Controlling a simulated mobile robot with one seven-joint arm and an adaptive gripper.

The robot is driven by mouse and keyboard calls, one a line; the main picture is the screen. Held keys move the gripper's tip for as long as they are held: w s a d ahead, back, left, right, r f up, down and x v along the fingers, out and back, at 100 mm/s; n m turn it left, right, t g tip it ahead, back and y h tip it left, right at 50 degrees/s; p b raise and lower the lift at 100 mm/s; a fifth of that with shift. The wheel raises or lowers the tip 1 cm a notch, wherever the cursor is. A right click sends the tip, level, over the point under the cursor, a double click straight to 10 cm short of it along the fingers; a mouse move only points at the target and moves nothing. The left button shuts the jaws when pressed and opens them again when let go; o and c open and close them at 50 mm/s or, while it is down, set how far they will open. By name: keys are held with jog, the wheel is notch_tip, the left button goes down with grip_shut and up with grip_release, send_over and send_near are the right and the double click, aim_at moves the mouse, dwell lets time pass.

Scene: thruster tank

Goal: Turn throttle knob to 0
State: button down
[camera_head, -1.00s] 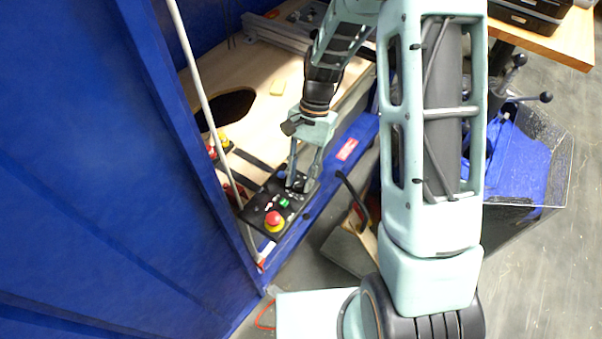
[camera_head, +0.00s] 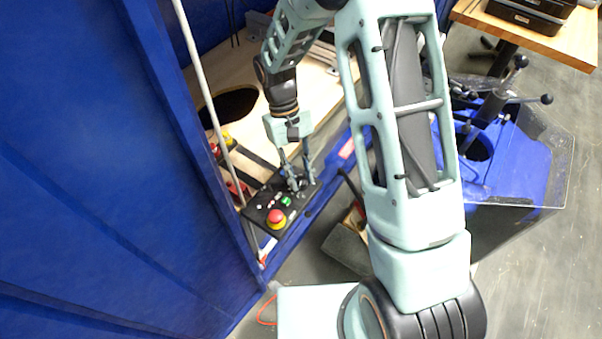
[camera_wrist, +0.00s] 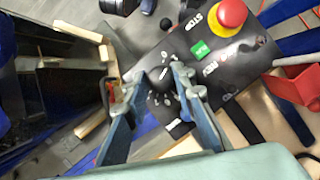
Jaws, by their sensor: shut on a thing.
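The black control panel (camera_head: 262,208) is mounted at the edge of the blue tank frame. It bears a red stop button on a yellow base (camera_head: 276,218) and a green button (camera_head: 286,201). The wrist view shows the red button (camera_wrist: 231,13) and the green button (camera_wrist: 201,49) at the upper right. My gripper (camera_head: 297,186) is down at the panel's far end. In the wrist view its two fingers (camera_wrist: 161,78) close in on the dark throttle knob (camera_wrist: 161,90), which stands amid white dial marks. The fingertips hide part of the knob, and its pointer setting cannot be read.
A blue wall (camera_head: 90,150) stands close on the left, with a pale pole (camera_head: 205,90) along it. A wooden board (camera_head: 320,85) with a dark hole lies behind the panel. A blue machine with black-knobbed levers (camera_head: 505,150) and a wooden table (camera_head: 560,42) are at the right.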

jog(key=n+t+h, duration=0.1)
jog(key=n, duration=0.4)
jog(key=shift+a, duration=0.15)
jog(key=shift+t+h, duration=0.3)
dwell(0.3)
jog(key=c, duration=1.6)
grip_release()
jog(key=shift+s, duration=0.1)
jog(key=shift+r, duration=0.1)
jog(key=v, duration=1.1)
jog(key=shift+a+r, duration=0.15)
jog(key=shift+r, duration=0.2)
